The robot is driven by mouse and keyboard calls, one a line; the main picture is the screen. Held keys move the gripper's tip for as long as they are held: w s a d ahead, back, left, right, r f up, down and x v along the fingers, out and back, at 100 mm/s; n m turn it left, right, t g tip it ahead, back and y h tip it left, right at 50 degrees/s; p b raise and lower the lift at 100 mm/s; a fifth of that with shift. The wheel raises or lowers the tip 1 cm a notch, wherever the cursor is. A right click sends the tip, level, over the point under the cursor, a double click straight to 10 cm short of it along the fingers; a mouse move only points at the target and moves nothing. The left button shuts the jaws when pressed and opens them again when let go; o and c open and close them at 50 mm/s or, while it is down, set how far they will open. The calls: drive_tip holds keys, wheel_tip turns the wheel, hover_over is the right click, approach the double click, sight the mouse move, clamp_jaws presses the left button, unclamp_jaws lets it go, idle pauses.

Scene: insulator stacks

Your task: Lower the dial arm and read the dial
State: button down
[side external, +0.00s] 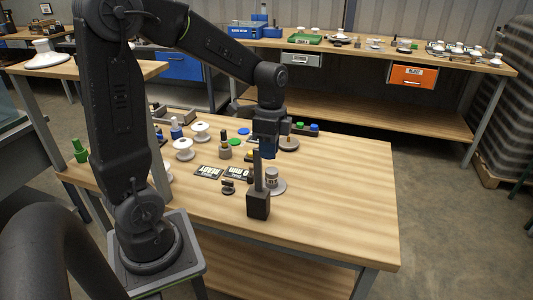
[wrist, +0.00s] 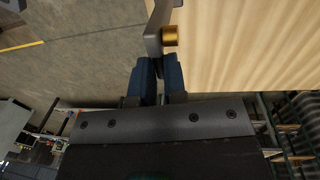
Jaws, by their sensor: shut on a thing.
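My gripper (side external: 264,153) points down above the right-middle of the table, at the top of a grey post (side external: 258,176) on a dark block base (side external: 258,205). In the wrist view its two blue fingers (wrist: 160,78) are shut on the lower end of a grey dial arm (wrist: 155,38). A brass knob (wrist: 170,36) sits on that arm just beyond the fingertips. A small grey cylinder (side external: 271,175) stands on a round grey plate (side external: 278,187) right beside the post. I cannot make out a dial face or a reading in either view.
Dark lettered cards (side external: 208,172) lie left of the post, with a small dark piece (side external: 228,188) nearby. White insulators (side external: 184,149), a green disc (side external: 234,142) and a round grey piece (side external: 289,143) stand farther back. The table's right side (side external: 345,185) is clear.

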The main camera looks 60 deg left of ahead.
drive_tip(key=w+a+f+g+h, duration=0.5)
drive_tip(key=w+a+f, duration=0.5)
drive_tip(key=f, duration=0.2)
drive_tip(key=shift+w+a+f+g+h, duration=0.3)
drive_tip(key=shift+f+g+h, duration=0.05)
drive_tip(key=shift+g+h, duration=0.05)
drive_tip(key=c, duration=1.2)
unclamp_jaws()
drive_tip(key=shift+d, duration=0.1)
drive_tip(key=shift+o, duration=0.2)
wheel_tip(320, 180, up, 9)
drive_tip(key=w+a, duration=0.1)
drive_tip(key=shift+w+a, duration=0.2)
drive_tip(key=shift+a, duration=0.1)
